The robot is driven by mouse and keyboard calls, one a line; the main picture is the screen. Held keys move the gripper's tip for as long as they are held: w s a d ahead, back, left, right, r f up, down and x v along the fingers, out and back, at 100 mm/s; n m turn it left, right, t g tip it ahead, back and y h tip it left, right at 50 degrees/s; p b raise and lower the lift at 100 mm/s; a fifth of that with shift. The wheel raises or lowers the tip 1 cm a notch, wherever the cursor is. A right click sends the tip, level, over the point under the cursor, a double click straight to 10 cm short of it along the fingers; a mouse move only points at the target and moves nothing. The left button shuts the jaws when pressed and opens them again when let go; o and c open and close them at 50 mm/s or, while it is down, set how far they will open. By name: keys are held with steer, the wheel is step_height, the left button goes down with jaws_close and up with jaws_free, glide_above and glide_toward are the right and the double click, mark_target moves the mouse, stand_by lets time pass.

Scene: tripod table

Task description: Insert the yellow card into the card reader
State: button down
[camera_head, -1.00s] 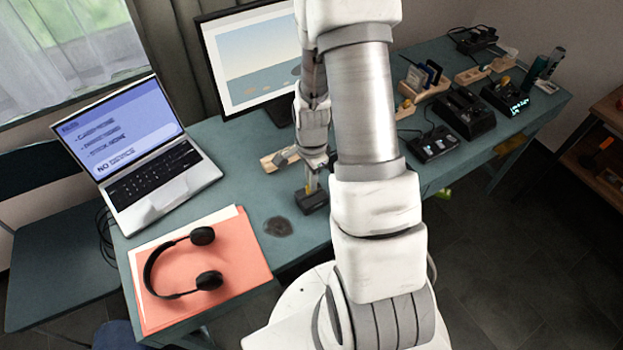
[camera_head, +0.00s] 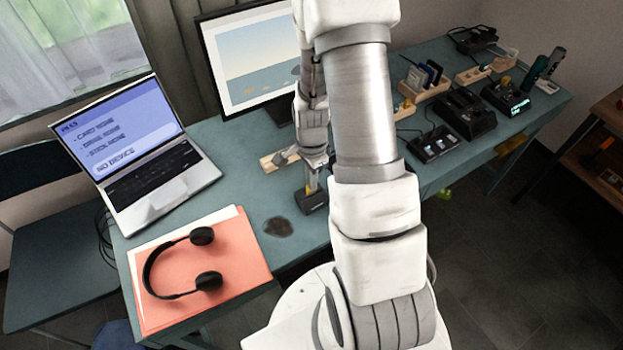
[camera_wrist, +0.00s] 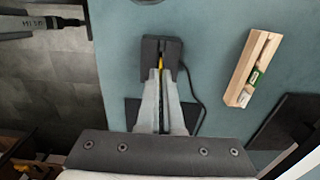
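The card reader (camera_wrist: 174,47) is a dark block with a slot, standing on the teal table with a cable at its right side in the wrist view. The yellow card (camera_wrist: 161,63) shows as a thin strip on edge at the reader's slot, between my fingertips. My gripper (camera_wrist: 161,78) is shut on the card, with its tips at the near edge of the reader. How deep the card sits in the slot is hidden. In the head view my gripper (camera_head: 314,182) is right above the card reader (camera_head: 314,202).
A wooden holder (camera_wrist: 243,75) lies to the right of the reader in the wrist view. A laptop (camera_head: 140,150) reads "NO DEVICE". Headphones (camera_head: 158,262) lie on an orange folder (camera_head: 240,262). A monitor (camera_head: 250,65) stands behind, and several dark devices fill the right side.

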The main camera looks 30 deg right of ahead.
steer(key=shift+f+b, duration=1.4)
steer(key=shift+f, duration=0.2)
steer(key=c, duration=1)
jaws_free()
steer(key=shift+r, duration=0.1)
step_height(320, 180, up, 17)
steer(key=p, duration=0.2)
steer(key=shift+r+p, duration=0.2)
steer(key=shift+p, duration=0.1)
steer(key=s+a+r+n+t, duration=0.2)
steer(key=s+a+r+n, duration=0.3)
steer(key=r+n, duration=0.3)
steer(key=s+a+r+n+t, duration=0.3)
steer(key=s+a+r+n, duration=0.2)
steer(key=s+r+n, duration=0.2)
step_height(320, 180, up, 3)
steer(key=n, duration=0.2)
steer(key=shift+s+a+n+t, duration=0.2)
steer(key=shift+a+n+t, duration=0.1)
